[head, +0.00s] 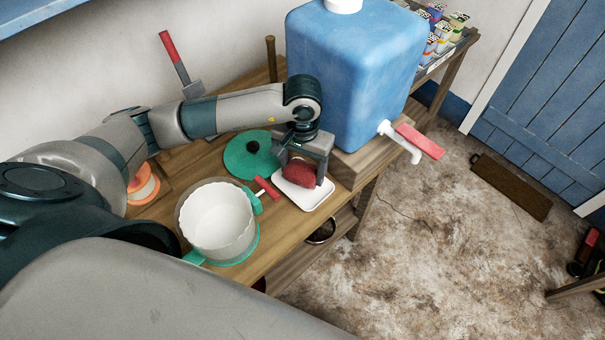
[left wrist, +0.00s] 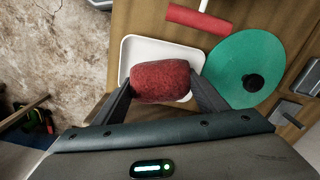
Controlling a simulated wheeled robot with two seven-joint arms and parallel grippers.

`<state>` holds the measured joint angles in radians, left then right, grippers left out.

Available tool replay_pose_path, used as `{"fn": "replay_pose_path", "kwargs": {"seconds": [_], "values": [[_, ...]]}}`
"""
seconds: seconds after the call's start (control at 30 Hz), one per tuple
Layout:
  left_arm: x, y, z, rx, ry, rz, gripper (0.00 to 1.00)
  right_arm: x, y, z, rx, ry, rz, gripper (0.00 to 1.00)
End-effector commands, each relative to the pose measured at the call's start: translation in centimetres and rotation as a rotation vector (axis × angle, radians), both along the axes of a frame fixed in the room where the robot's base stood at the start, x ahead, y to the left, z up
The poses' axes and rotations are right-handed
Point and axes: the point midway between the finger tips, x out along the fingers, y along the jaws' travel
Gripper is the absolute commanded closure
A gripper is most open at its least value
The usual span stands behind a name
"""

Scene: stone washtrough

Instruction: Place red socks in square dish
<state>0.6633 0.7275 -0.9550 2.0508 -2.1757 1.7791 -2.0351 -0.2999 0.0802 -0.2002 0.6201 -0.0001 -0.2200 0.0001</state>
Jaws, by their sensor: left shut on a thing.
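The red socks (head: 300,175), a rounded dark red bundle, are between the fingers of my left gripper (head: 302,172). The gripper is shut on them, and they also show in the left wrist view (left wrist: 160,81). The square dish (head: 312,200) is white and shallow with rounded corners. It lies on the wooden table directly under the socks, and its rim shows around them in the left wrist view (left wrist: 140,48). I cannot tell whether the socks touch the dish floor. My right gripper is not in view.
A green lid (head: 250,153) with a black knob lies beside the dish. A large blue water container (head: 352,70) with a tap is behind to the right. The table's front edge is close to the dish.

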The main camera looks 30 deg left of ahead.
Motion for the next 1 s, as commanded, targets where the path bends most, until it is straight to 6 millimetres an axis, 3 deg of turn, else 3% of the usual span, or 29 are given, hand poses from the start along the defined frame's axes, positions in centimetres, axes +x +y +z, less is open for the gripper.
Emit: {"fn": "replay_pose_path", "kwargs": {"seconds": [0.27,0.77,0.8,0.83,1.0], "values": [[-0.1,0.0,-2.8,0.000,0.002,-0.001,0.58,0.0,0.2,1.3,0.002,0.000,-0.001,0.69],[0.0,0.0,-3.4,0.000,0.000,-0.002,0.58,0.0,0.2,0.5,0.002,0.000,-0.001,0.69],[0.0,0.0,-3.3,0.000,0.001,-0.002,0.24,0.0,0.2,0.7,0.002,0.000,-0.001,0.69],[0.0,0.0,-3.3,0.000,0.001,-0.002,0.17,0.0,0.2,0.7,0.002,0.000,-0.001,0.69],[-0.1,0.0,-3.3,0.000,0.001,-0.002,0.15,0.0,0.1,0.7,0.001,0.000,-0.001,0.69]]}}
